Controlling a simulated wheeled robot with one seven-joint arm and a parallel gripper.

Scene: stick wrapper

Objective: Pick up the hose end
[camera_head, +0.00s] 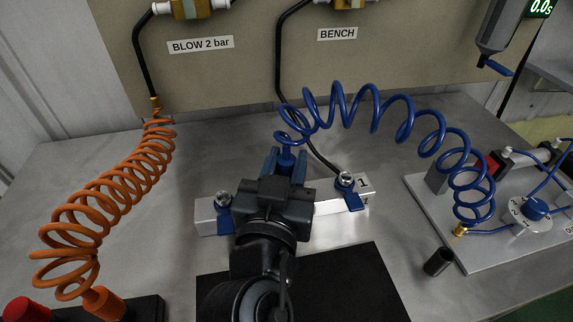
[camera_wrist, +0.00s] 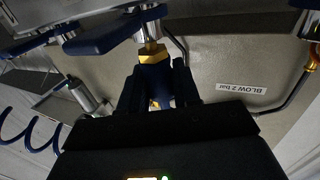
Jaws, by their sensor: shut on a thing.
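The blue hose end (camera_head: 286,160) is at the left end of the blue coiled hose (camera_head: 365,92). My gripper (camera_head: 286,168) is shut on it, above the back of the silver block (camera_head: 328,218). In the wrist view the blue hose end (camera_wrist: 154,75) is between my two dark fingers, with a brass fitting (camera_wrist: 152,52) at its tip. A silver part with a blue lever (camera_wrist: 112,32) shows just beyond the brass; I cannot tell whether they touch. My wrist hides the middle of the block in the head view.
The block carries two blue-levered valves (camera_head: 346,182). An orange coiled hose (camera_head: 105,205) stands at the left. A black mat (camera_head: 350,285) lies in front, with a small black cylinder (camera_head: 438,262) to its right. A fixture plate (camera_head: 480,240) is at the right.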

